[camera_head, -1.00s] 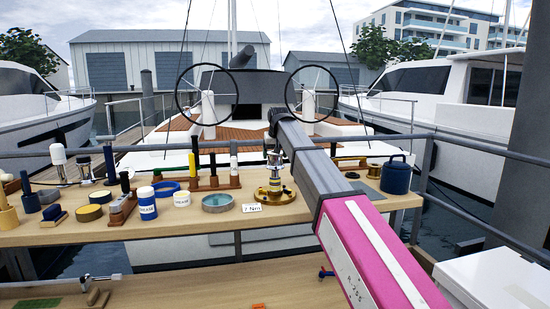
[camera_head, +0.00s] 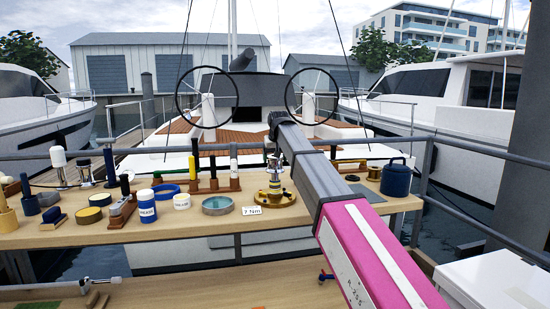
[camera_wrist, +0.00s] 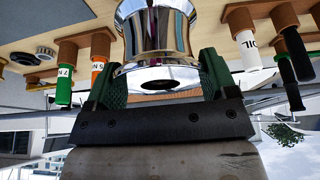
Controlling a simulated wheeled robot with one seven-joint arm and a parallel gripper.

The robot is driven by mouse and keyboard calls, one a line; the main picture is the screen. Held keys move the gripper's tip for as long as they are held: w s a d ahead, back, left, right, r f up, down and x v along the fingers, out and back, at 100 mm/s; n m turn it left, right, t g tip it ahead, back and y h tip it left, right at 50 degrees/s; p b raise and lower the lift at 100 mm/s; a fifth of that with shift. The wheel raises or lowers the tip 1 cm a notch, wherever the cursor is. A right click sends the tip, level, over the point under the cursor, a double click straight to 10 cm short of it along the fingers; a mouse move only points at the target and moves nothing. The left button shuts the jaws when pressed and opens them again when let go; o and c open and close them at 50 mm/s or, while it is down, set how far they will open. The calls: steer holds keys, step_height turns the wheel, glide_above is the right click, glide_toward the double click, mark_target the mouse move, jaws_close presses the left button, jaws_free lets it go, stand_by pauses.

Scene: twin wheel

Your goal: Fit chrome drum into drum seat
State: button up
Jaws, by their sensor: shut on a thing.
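The chrome drum (camera_wrist: 155,40) is a shiny flared cylinder, large in the wrist view. My gripper (camera_wrist: 163,75) is shut on it, with a green finger on either side. In the head view the drum (camera_head: 274,162) shows small, just above the brass-coloured round drum seat (camera_head: 275,197) on the shelf, and looks about upright. I cannot tell whether drum and seat touch. The seat's opening is hidden, and my arm covers part of the area right of the drum.
Handled tools on wooden blocks stand behind-left. A blue lidded pot (camera_head: 396,178) stands right. A lower bench shows below.

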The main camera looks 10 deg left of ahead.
mark_target(275, 179)
steer(key=shift+f, duration=4.65)
steer(key=o, duration=1.4)
steer(key=shift+f, duration=0.1)
steer(key=v, duration=1.1)
